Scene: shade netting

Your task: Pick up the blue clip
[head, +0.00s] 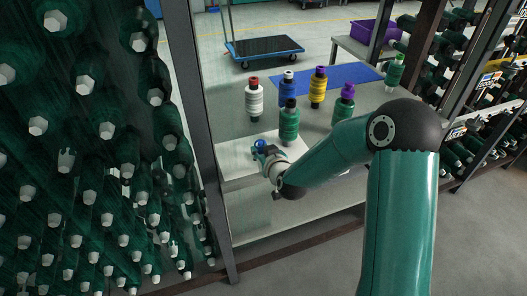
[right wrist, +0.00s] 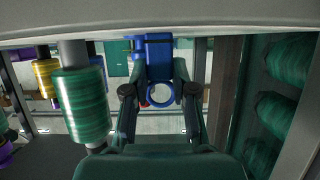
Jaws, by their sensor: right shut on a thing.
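The blue clip (head: 260,145) shows small at the tip of my right gripper (head: 265,153) in the head view. In the right wrist view the blue clip (right wrist: 158,52) is a blue block with a ring at its lower end. It sits between the two dark fingers of my right gripper (right wrist: 160,72), which are closed on its sides. Part of the clip's sides is hidden by the fingers. In the head view the gripper is over the white board at the table's near left corner. My left gripper is in neither view.
Several thread spools stand on the table, the nearest being a green spool (head: 289,121), with a white spool (head: 254,99) at the left. A dark post (head: 203,130) and a rack of green bobbins (head: 85,190) stand left of the gripper. A blue mat (head: 352,73) lies farther back.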

